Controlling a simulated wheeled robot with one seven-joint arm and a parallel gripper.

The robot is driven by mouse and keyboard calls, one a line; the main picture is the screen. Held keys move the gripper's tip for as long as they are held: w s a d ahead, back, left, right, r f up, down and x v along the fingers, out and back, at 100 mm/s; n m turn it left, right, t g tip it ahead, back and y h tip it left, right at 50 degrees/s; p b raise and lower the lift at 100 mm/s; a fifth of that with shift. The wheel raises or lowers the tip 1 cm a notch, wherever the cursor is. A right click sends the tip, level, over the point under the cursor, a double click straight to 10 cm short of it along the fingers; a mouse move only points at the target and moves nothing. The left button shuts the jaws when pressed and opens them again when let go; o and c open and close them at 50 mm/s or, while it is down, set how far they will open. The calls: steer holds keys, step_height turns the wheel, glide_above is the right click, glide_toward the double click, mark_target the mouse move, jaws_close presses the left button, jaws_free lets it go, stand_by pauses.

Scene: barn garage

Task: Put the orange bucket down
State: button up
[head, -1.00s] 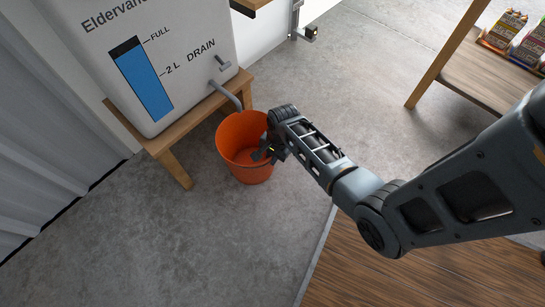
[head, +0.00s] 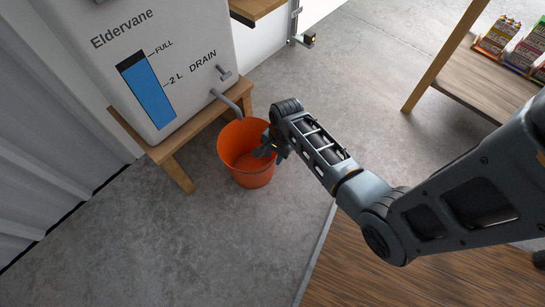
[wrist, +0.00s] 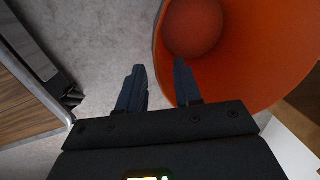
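The orange bucket (head: 250,172) stands upright on the concrete floor, in front of the wooden stand and just below the drain spout (head: 226,101). It looks empty. In the wrist view the bucket (wrist: 245,60) fills the upper right, with its round bottom visible inside. My gripper (head: 266,150) is at the bucket's right rim. In the wrist view my gripper (wrist: 158,82) has its fingers apart, one outside the bucket and one over its inside, with the wall between them. A gap shows between the fingers and the wall.
A white tank (head: 165,60) with a blue level gauge sits on the wooden stand (head: 175,172) at the left. A wooden shelf (head: 480,75) with boxes is at the upper right. Concrete floor is clear around the bucket's front and left.

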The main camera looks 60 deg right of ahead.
step_height(320, 180, up, 6)
steer(key=p, duration=0.2)
steer(key=s+a+r+n+t+h, duration=0.3)
steer(key=s+a+r+n+t, duration=0.2)
steer(key=s+a+n, duration=0.4)
steer(key=s+a+r+n+t, duration=0.3)
steer(key=r, duration=0.6)
steer(key=s+a+r+n+t+y, duration=0.1)
steer(key=s+a+r+n+t, duration=0.1)
steer(key=r, duration=0.8)
steer(key=s+a+r+n+t+y, duration=0.1)
steer(key=s+a+r+n+t, duration=0.2)
steer(key=r, duration=0.7)
steer(key=s+a+n, duration=0.1)
steer(key=n, duration=0.1)
steer(key=shift+s+a+r+n+t, duration=0.25)
steer(key=shift+s+a+n+t, duration=0.05)
steer(key=shift+s, duration=0.05)
